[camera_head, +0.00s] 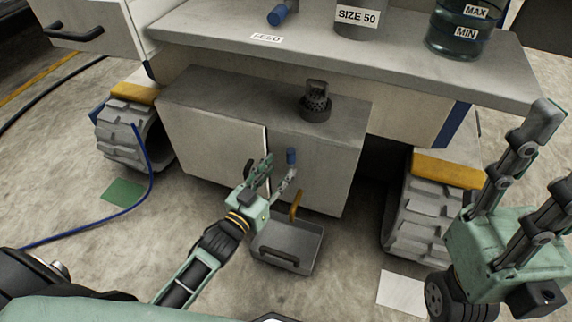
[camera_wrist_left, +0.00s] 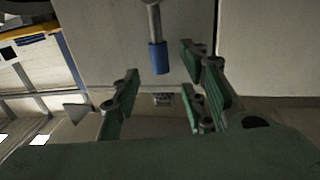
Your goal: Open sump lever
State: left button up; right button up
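A small blue-handled lever (camera_head: 291,156) is on the front of the low grey cabinet. In the left wrist view, its blue grip (camera_wrist_left: 158,58) sits on a metal rod and appears between the spread fingers. No label shows which is the sump lever. My left gripper (camera_head: 279,168) is open, just in front of the cabinet and close to the blue grip. Contact cannot be told. My right gripper (camera_head: 556,150) is open and empty at the right, far from the levers.
The grey tray (camera_head: 305,242) with a dark handle sits on the floor below my left gripper. A worktop (camera_head: 330,50) overhangs behind. Tracked wheels (camera_head: 125,135) stand on both sides.

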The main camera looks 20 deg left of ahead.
aim_at(289, 159)
pick_arm(q)
jog(key=b+x, duration=0.1)
jog(key=x, duration=0.4)
jog(key=shift+w+d+b, duration=0.1)
jog(key=shift+b, duration=0.25)
grip_shut()
